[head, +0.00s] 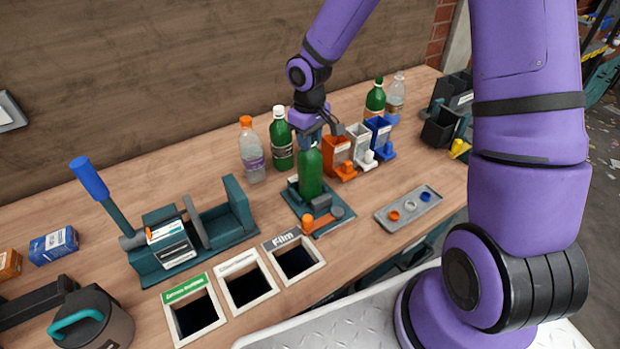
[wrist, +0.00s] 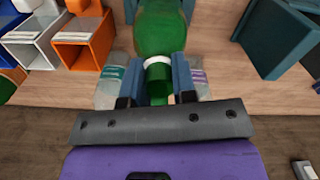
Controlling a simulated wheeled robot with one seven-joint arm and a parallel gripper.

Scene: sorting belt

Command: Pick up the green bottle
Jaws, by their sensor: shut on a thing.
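The green bottle (head: 310,175) stands upright at the teal fixture (head: 340,222) in the middle of the bench. My gripper (head: 311,139) comes down from above and is shut on its neck. In the wrist view the blue fingers of my gripper (wrist: 159,78) lie on either side of the neck, with a white ring between them, and the green bottle body (wrist: 160,28) extends beyond. Whether its base touches the fixture is hard to tell. A second green bottle with a white cap (head: 281,147) stands behind left, and a third green bottle (head: 375,99) stands at the back right.
A clear bottle with an orange cap (head: 252,155) stands left of the green ones. Orange (head: 338,153), white and blue bins stand close on the right. A grey tray (head: 407,209) lies front right. Framed openings (head: 247,285) line the front edge, beside a teal lever device (head: 165,262).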

